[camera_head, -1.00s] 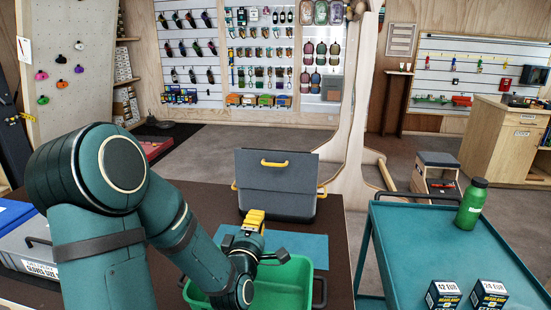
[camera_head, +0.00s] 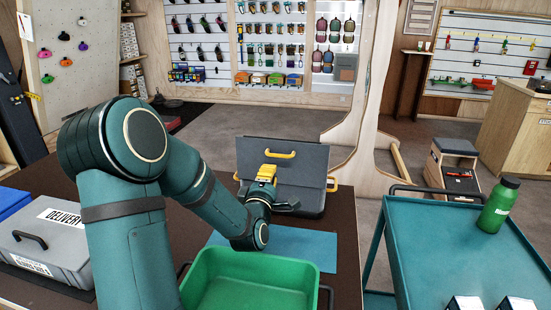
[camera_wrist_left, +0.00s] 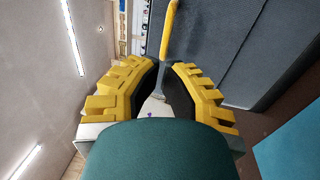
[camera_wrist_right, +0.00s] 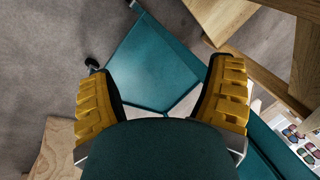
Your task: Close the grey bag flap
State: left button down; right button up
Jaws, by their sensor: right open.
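The grey bag (camera_head: 311,198) stands at the back of the dark table. Its flap (camera_head: 305,158) is raised, with a yellow handle (camera_head: 280,154) on its face. My left gripper (camera_head: 266,172) is in front of the flap, just below the handle's left end. In the left wrist view, its jaws (camera_wrist_left: 166,68) are partly open, and the yellow handle (camera_wrist_left: 170,30) shows at the gap between the fingertips; contact cannot be told. My right gripper (camera_wrist_right: 162,68) is open and empty in its wrist view, and is outside the head view.
A green bin (camera_head: 250,262) stands in front of the bag, by a blue mat (camera_head: 320,245). A grey delivery case (camera_head: 50,240) is at the left. A teal trolley (camera_head: 440,245) with a green bottle (camera_head: 497,206) stands at the right.

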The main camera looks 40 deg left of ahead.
pick_arm(q)
send_near(280, 146)
jog(key=x, duration=0.4)
jog(key=shift+a, duration=0.15)
jog(key=shift+w, duration=0.15)
